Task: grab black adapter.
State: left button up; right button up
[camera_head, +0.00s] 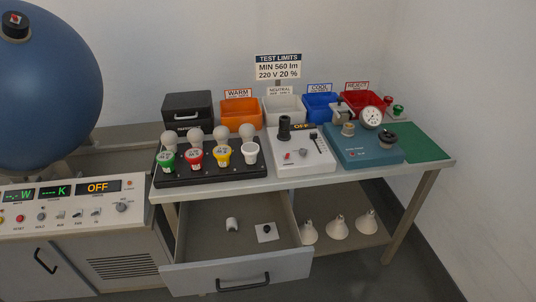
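The drawer (236,272) under the table is open. Inside it a small black piece (267,228), which looks like the black adapter, rests on a white square card (273,236). A small white cylindrical piece (232,224) lies to its left. Another black upright part (284,128) stands on the white tester, and a black round part (388,138) sits on the teal tester. Neither of my grippers is in view.
Bulbs stand in a black rack (168,180) on the table. Behind are a black box (188,108) and orange (241,113), white, blue and red bins. A green mat (428,148) is clear at right. A blue sphere (40,90) is at left.

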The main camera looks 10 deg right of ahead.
aim_at(284, 121)
jog(key=i+l+u, duration=0.1)
jog(key=l, duration=0.25)
jog(key=i+l+u, duration=0.25)
jog(key=l, duration=0.5)
jog(key=i+l+u, duration=0.15)
jog(key=l, duration=0.25)
jog(key=i+l+u, duration=0.1)
jog(key=l, duration=0.3)
jog(key=i+l+u, duration=0.15)
jog(key=l, duration=0.25)
